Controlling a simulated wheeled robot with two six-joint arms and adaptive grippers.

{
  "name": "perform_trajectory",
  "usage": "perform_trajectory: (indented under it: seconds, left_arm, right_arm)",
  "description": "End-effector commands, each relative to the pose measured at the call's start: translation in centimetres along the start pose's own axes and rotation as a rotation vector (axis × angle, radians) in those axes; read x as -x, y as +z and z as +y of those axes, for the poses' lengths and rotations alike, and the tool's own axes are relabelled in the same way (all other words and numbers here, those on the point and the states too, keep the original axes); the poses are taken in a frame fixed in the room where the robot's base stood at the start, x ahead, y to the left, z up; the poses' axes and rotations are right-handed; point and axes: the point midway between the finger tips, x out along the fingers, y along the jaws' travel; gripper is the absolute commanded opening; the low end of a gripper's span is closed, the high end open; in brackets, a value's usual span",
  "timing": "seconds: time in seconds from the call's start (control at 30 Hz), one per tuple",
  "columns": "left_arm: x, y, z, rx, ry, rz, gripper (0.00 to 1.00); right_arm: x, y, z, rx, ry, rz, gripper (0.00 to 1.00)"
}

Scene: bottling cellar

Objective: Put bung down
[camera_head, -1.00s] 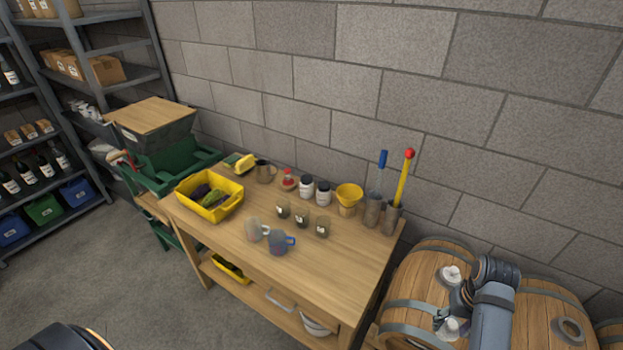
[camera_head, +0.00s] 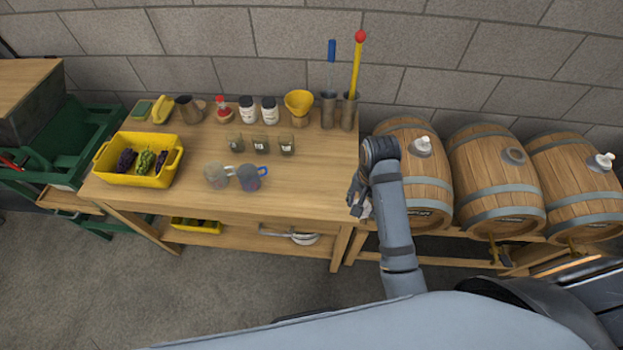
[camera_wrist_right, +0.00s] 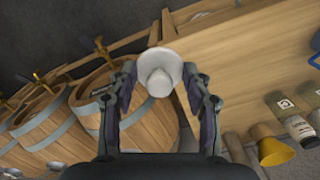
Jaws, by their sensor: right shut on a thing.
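My right gripper (camera_head: 357,203) hangs near the front right corner of the wooden table (camera_head: 305,185). In the wrist view the right gripper (camera_wrist_right: 160,78) is shut on a white bung (camera_wrist_right: 159,72), with one finger on either side of it. In the head view the held bung (camera_head: 365,208) is mostly hidden by the fingers. In the wrist view it appears over the table's edge; whether it touches the wood I cannot tell. The middle barrel (camera_head: 495,180) has an open bung hole (camera_head: 514,156). My left gripper is not in view.
The left barrel (camera_head: 415,185) and right barrel (camera_head: 575,190) have white bungs on top. On the table stand a yellow crate of grapes (camera_head: 110,172), two mugs, three small glasses, jars, a yellow funnel (camera_head: 299,101) and tall cylinders. The table's front right is clear.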

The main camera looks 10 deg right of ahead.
Motion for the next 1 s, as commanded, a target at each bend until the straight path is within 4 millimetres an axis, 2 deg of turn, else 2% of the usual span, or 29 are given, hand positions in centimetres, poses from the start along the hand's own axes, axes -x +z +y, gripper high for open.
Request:
perform_trajectory:
  seconds: [0.03, 0.1, 0.17, 0.27, 0.4, 0.6, 0.83, 1.0]
  left_arm:
    - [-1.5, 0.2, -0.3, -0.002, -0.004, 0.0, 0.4]
    - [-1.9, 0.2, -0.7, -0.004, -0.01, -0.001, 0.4]
    - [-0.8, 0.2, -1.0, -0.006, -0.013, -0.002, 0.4]
    - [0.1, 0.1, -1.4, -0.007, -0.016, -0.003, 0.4]
    - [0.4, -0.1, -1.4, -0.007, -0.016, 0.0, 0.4]
    - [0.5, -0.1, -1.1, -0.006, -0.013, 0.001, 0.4]
    - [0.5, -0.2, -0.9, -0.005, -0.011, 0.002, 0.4]
    - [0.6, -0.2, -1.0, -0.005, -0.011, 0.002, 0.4]
  right_arm:
    - [-1.2, -0.5, -1.3, 0.001, -0.006, -0.001, 0.18]
    - [-1.9, -1.3, -3.1, 0.002, -0.006, -0.002, 0.18]
    - [-1.8, -2.0, -4.7, 0.003, -0.002, -0.003, 0.18]
    - [-2.9, -3.1, -7.3, 0.005, -0.001, -0.002, 0.18]
    - [-6.2, -4.2, -9.6, 0.004, 0.0, -0.001, 0.18]
    - [-8.7, -5.0, -11.4, 0.003, -0.002, 0.0, 0.18]
    - [-9.5, -5.2, -12.0, 0.003, -0.001, -0.001, 0.18]
    - [-12.1, -5.2, -11.9, 0.003, 0.0, 0.0, 0.18]
